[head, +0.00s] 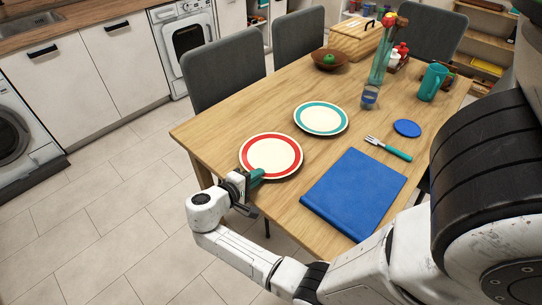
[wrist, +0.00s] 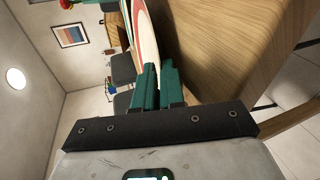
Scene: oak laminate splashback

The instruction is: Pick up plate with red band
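The plate with the red band (head: 283,153) is cream with a wide red ring. It appears flat at the table's near left edge in the head view; I cannot tell whether it is slightly raised. My gripper (head: 256,174) reaches in from the table edge with its green fingers at the plate's near rim. In the wrist view the two fingers (wrist: 159,68) are close together, with the rim of the plate (wrist: 146,30) running down between their tips. The gripper looks shut on that rim. The fingers hide a small part of the rim.
A teal-banded plate (head: 321,118) lies just behind on the wooden table (head: 222,122). A blue mat (head: 354,193) lies to the right, with a fork (head: 388,149), a blue disc (head: 407,128) and a glass (head: 370,97) beyond. Grey chairs (head: 223,72) stand along the far side.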

